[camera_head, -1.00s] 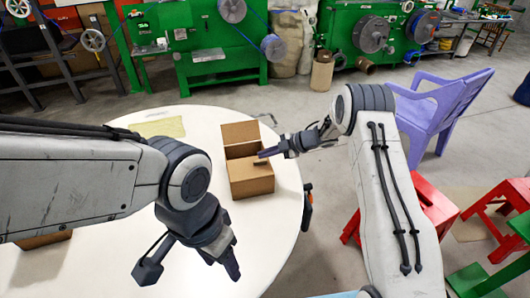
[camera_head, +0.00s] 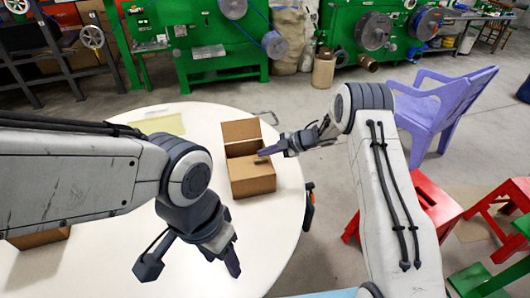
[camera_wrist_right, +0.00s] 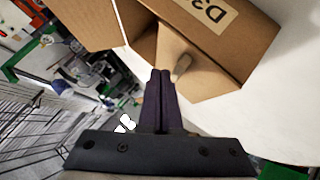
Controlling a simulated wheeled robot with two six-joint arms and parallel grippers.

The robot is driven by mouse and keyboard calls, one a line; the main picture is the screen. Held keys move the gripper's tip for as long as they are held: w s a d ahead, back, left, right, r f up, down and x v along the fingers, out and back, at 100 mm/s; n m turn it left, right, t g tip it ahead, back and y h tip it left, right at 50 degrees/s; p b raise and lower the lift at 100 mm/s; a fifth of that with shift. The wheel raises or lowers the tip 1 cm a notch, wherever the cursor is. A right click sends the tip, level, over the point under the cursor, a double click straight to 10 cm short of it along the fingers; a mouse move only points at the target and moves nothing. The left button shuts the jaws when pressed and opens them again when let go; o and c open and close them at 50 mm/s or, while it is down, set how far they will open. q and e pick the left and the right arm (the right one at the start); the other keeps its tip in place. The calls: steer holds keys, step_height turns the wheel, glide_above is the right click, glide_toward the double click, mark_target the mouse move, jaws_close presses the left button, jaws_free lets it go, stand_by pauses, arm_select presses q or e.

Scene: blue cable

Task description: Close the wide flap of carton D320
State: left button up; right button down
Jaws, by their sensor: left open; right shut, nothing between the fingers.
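The brown cardboard carton (camera_head: 252,186) stands on the white round table, partly open at the top. A broad flap (camera_head: 240,131) stands raised at its far side. In the right wrist view the carton (camera_wrist_right: 235,45) fills the upper right, with a label starting "D3", cut off by the frame edge. My right gripper (camera_head: 264,152) is shut and empty at the carton's right side, over the opening. Its fingertips (camera_wrist_right: 160,74) are close to a small brown flap (camera_wrist_right: 181,67); contact cannot be told. My left gripper (camera_head: 233,268) is open and empty over the table's near part, away from the carton.
The white table (camera_head: 130,265) has free room left of the carton. A yellowish sheet (camera_head: 158,124) lies behind, and another brown box (camera_head: 40,238) is partly hidden by my left arm. A purple chair (camera_head: 440,112) and red stools (camera_head: 432,200) stand to the right.

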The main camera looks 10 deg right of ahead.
steer(key=shift+r, duration=0.1)
steer(key=shift+r+p, duration=0.75)
steer(key=shift+r, duration=0.05)
